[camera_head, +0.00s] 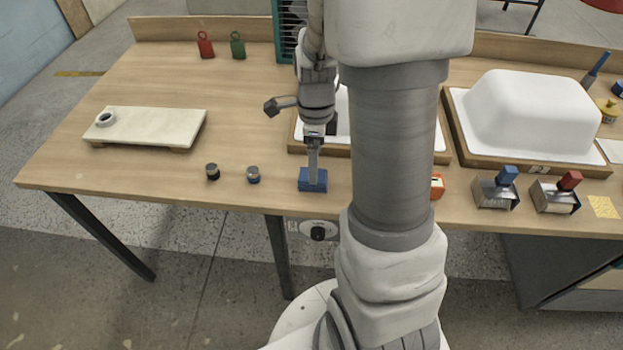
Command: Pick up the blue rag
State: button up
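The blue rag (311,185) looks like a small folded blue block near the front edge of the wooden workbench (255,130). My gripper (313,168) points straight down over it, with its fingertips at the top of the rag. The fingers show as one narrow grey shape from this side. I cannot tell whether they are apart or closed on the rag. The rag appears to rest on the bench, and its top is partly hidden by the fingers.
Two small dark-topped jars (253,175) stand left of the rag. A pale board (147,127) lies farther left. A white tub shell (535,112) sits in a wooden frame at right. My arm hides the bench middle. Metal holders (494,193) stand at front right.

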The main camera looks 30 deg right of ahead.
jog(key=f, duration=0.2)
jog(key=f+b, duration=0.1)
jog(key=f, duration=0.2)
jog(key=shift+a+f+b, duration=0.25)
jog(key=shift+f+b, duration=0.1)
jog(key=shift+f, duration=0.05)
jog(key=c, duration=1.5)
jog(key=shift+o, duration=0.2)
jog(key=shift+r, duration=0.1)
jog(key=r, duration=0.1)
jog(key=r+p, duration=0.1)
jog(key=r, duration=0.2)
jog(key=shift+w+a+r+p, duration=0.15)
jog(key=shift+w+r+p, duration=0.1)
jog(key=shift+r+p, duration=0.15)
jog(key=w+a+r+p, duration=0.2)
jog(key=w+a+r, duration=0.4)
jog(key=w+a, duration=0.1)
jog(key=shift+w, duration=0.75)
jog(key=shift+a, duration=0.1)
